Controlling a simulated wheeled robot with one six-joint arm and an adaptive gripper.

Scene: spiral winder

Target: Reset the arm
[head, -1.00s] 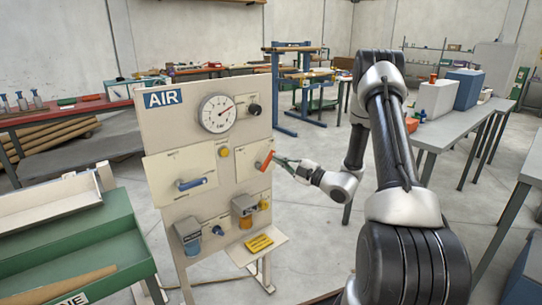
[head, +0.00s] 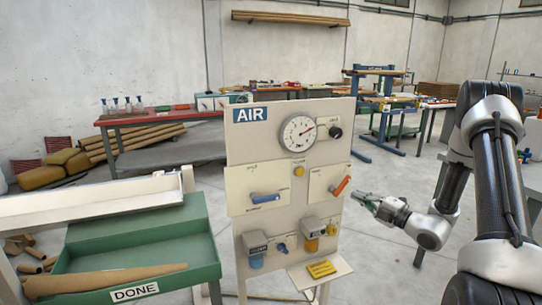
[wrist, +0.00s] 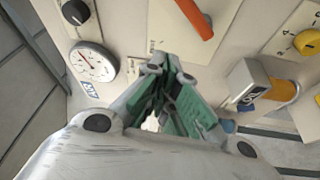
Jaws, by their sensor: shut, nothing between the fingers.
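My gripper (head: 365,201) is just right of the AIR panel (head: 240,145) in the head view, apart from the red lever. Its fingers (wrist: 172,95) are shut with nothing between them. The red lever (head: 341,186) is tilted on the panel's right plate; it also shows at the top of the wrist view (wrist: 193,17). The blue lever (head: 264,198) lies nearly level on the left plate. A round gauge (head: 298,133) and a black knob (head: 335,133) sit at the panel's top, and the gauge shows in the wrist view (wrist: 92,63).
A green tray marked DONE (head: 190,262) with a brown cone in it stands at the left. A red bench (head: 150,119) with bottles stands behind, and a blue-framed bench (head: 380,115) stands at the back right. Open floor (head: 385,265) lies right of the panel.

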